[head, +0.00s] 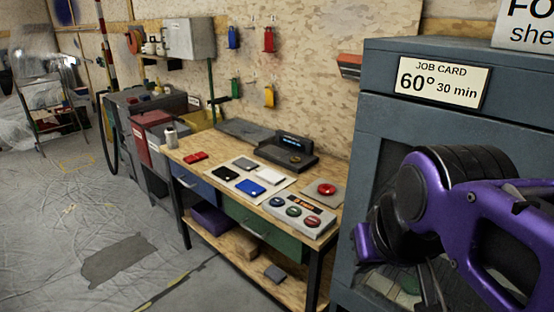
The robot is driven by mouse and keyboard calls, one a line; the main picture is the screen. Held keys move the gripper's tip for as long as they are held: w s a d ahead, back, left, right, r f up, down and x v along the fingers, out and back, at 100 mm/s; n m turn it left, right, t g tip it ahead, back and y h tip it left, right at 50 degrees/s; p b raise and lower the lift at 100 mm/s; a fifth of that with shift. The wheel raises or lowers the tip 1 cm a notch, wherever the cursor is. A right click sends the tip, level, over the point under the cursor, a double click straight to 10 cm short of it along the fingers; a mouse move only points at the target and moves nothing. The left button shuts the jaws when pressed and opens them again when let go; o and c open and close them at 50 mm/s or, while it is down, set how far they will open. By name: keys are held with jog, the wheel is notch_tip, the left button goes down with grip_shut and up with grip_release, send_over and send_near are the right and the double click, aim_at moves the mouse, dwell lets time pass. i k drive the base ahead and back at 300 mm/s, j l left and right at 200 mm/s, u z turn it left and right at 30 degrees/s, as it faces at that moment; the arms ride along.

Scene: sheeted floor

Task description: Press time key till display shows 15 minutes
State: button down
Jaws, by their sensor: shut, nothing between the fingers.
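The grey-blue cabinet (460,52) stands at the right. A job card (443,82) on it reads "60° 30 min". My purple and black arm covers much of its front. My gripper (428,288), low at the right, is shut and empty in front of a pale panel (380,281) on the cabinet. A green round spot (409,284) shows on this panel beside the fingers. I cannot tell whether the fingers touch anything. No time key or minutes display can be made out; the arm may hide them.
A workbench (215,148) left of the cabinet holds a button box (299,213), a red button (326,188), a dark device (287,151) and flat blocks. A sign (525,28) is cut off at top right. The floor (60,215) at left is mostly clear.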

aim_at(276, 201)
jog(key=i+j, duration=0.55)
jog(key=j, duration=0.2)
jog(key=i+j+u, duration=0.15)
jog(key=i+j, duration=0.4)
jog(key=j, duration=0.2)
